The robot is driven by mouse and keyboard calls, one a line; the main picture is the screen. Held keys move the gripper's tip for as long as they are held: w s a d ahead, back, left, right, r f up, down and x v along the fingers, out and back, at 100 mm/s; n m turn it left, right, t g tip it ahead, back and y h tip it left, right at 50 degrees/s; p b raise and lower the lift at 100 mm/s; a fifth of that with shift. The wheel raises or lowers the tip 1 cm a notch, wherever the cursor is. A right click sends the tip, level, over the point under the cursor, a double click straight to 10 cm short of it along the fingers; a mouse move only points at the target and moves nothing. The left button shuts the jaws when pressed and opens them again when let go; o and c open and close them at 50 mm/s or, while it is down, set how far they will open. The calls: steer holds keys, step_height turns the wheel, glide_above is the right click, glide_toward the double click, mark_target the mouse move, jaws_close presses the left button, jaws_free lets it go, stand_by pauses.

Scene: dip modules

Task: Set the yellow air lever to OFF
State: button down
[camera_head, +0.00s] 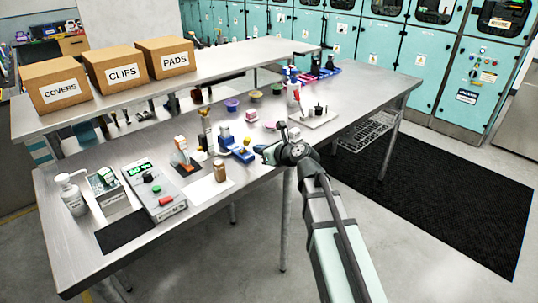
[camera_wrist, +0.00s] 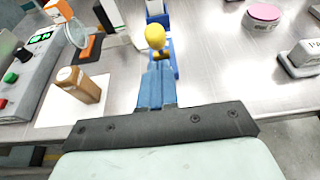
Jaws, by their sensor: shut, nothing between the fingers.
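The yellow lever knob (camera_wrist: 155,37) stands up from a blue base (camera_wrist: 175,66) in the wrist view, straight ahead of my fingers. My gripper (camera_wrist: 157,68) is shut and empty, its blue fingers pointing at the base just short of the knob as seen there. Contact with the lever cannot be told. In the head view the blue base (camera_head: 242,156) sits near the front edge of the bench, and my gripper (camera_head: 261,149) is just to its right. The fingers partly cover the base in the wrist view, and no OFF marking is readable.
A brown bottle (camera_wrist: 83,84) stands on a white sheet left of the base. A grey control box (camera_head: 155,189) with a green display is farther left. A pink round container (camera_wrist: 263,15) and a white labelled block (camera_wrist: 299,58) are to the right. Bare bench lies between.

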mark_target(248, 138)
steer(key=shift+w+a+r, duration=0.45)
steer(key=shift+w+a, duration=0.25)
steer(key=shift+w, duration=0.05)
steer(key=shift+r, duration=0.1)
steer(key=shift+w+a+r, duration=0.15)
steer(key=shift+w+a+r+g+h, duration=0.6)
steer(key=shift+w+r+g+h, duration=0.15)
steer(key=shift+g+h, duration=0.25)
steer(key=shift+w+a+r, duration=0.55)
steer(key=shift+w+a, duration=0.15)
steer(key=shift+a, duration=0.1)
steer(key=shift+w+a+r, duration=0.25)
steer(key=shift+w+a, duration=0.5)
steer(key=shift+a, duration=0.05)
steer(key=shift+r, duration=0.15)
